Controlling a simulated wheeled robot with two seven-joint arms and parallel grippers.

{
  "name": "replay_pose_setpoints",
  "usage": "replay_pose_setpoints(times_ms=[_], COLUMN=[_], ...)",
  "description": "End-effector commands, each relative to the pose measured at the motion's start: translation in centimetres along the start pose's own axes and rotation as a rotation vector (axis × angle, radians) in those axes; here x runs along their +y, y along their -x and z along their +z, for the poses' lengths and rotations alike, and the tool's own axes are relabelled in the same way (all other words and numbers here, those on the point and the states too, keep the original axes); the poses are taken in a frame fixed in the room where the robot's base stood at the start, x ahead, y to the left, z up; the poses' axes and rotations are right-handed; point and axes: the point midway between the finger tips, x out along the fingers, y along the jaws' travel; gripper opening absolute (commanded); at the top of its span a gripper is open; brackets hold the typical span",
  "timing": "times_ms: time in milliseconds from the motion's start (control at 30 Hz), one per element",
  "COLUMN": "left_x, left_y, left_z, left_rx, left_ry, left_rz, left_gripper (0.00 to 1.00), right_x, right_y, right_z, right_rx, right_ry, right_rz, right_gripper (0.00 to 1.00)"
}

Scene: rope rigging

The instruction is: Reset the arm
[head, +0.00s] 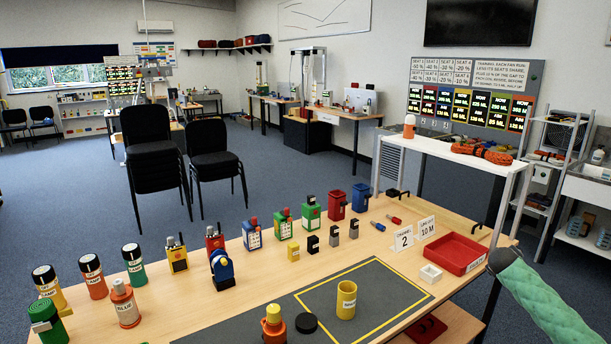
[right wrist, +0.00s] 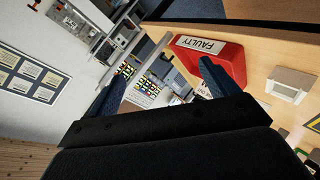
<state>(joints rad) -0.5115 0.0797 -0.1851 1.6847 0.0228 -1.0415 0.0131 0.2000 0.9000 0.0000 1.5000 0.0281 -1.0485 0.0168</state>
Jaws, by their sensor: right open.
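My right gripper (right wrist: 160,85) shows in the right wrist view, its two dark blue fingers spread wide apart with nothing between them. The red tray labelled FAULTY (right wrist: 215,62) lies behind and beside the right-hand finger in that view; I cannot tell the distance between them. In the head view the same red tray (head: 455,251) sits at the right end of the wooden table (head: 205,290). The fingers of my right gripper cannot be made out in the head view. My left gripper and left arm are not in view.
Several labelled bottles, radios and small blocks stand along the table. A yellow cup (head: 346,300) stands on the dark mat (head: 385,282). A white box (head: 431,273) is beside the red tray. A white-framed shelf (head: 450,153) holds orange rope (head: 482,152). Black chairs (head: 152,150) stand behind.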

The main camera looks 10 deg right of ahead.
Motion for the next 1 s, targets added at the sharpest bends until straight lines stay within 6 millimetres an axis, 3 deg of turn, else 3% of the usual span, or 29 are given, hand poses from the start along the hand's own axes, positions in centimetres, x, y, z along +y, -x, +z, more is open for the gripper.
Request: replay_pose_setpoints(times_ms=[33,267,467,767,1000], left_x=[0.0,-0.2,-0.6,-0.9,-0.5], left_y=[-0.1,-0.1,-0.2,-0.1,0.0], left_z=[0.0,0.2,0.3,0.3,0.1], left_rx=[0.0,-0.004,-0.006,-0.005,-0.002], left_ry=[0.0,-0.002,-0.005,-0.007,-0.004], left_rz=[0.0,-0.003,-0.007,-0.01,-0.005], left_gripper=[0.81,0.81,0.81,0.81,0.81], right_x=[-1.6,-7.4,-14.3,-29.9,-42.0], right_y=[-0.1,0.0,0.6,4.0,9.1], right_z=[0.5,2.7,5.6,13.1,19.9], right_rx=[-0.003,-0.017,-0.037,-0.093,-0.147], right_ry=[0.006,0.025,0.042,0.07,0.082], right_rz=[-0.014,-0.07,-0.138,-0.301,-0.439], right_gripper=[0.86,0.86,0.86,0.86,0.86])
